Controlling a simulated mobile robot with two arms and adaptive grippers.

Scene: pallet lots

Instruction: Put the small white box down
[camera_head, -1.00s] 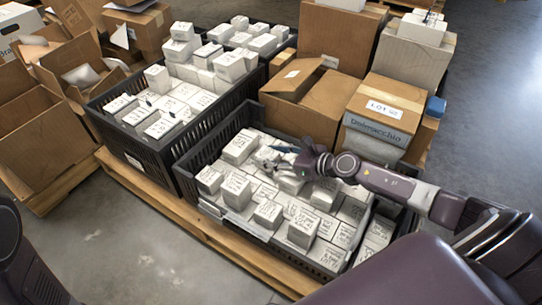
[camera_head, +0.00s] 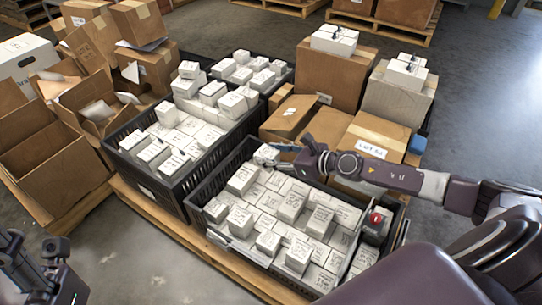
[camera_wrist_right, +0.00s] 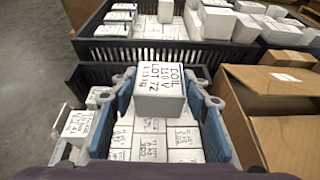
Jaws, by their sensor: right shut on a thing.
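The small white box (camera_wrist_right: 160,92), with black lettering that includes "LOT 72", is between the blue finger pads of my right gripper (camera_wrist_right: 163,105). In the head view my right gripper (camera_head: 284,151) is shut on that box (camera_head: 266,153) above the far edge of the near black crate (camera_head: 213,258). In the wrist view white boxes lie below the held one; whether it touches them I cannot tell. My left gripper (camera_head: 40,268) shows partly at the lower left, away from the crates, and its jaws are unclear.
A second black crate (camera_head: 150,180) full of white boxes stands behind the near one, both on a wooden pallet (camera_head: 150,212). Open cardboard boxes (camera_head: 65,175) stand at the left, closed cartons (camera_head: 330,72) at the back right. Bare floor (camera_head: 110,265) lies in front.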

